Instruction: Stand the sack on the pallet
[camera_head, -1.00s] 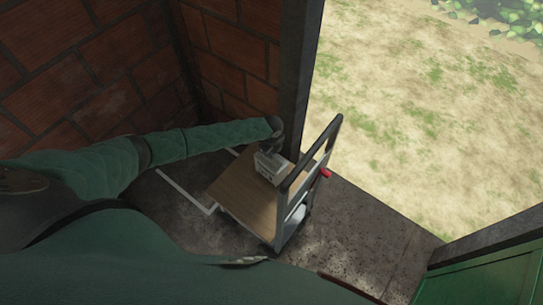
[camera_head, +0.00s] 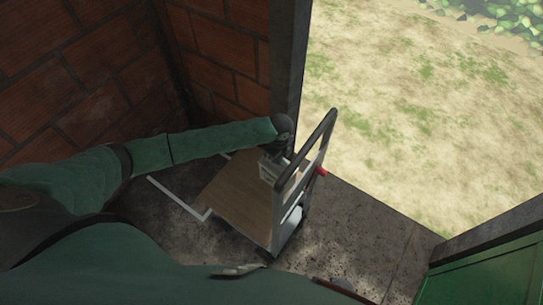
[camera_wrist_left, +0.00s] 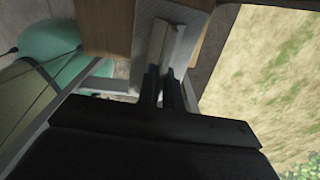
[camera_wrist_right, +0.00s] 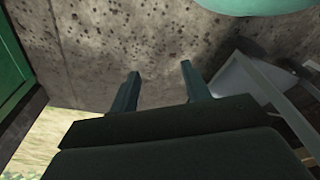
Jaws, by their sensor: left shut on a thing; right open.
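A small pale, boxy sack (camera_head: 270,169) with faint dark print is at the trolley, beside its handle frame. My left gripper (camera_head: 283,146) reaches down over it from the left. In the left wrist view, my left fingers (camera_wrist_left: 164,88) are shut on the pale ridge of the sack (camera_wrist_left: 173,45), with wooden boards on both sides. Its underside is hidden, so I cannot tell whether it touches the deck. My right gripper (camera_wrist_right: 157,88) is open and empty above the speckled floor. I cannot make out a separate pallet.
The trolley (camera_head: 237,197) has a wooden deck and an upright handle frame (camera_head: 323,135) on its right. A dark post and brick wall (camera_head: 215,60) stand behind it. White lines (camera_head: 180,195) mark the floor. Bare floor (camera_head: 350,235) lies to the right, a green panel (camera_head: 490,278) lower right.

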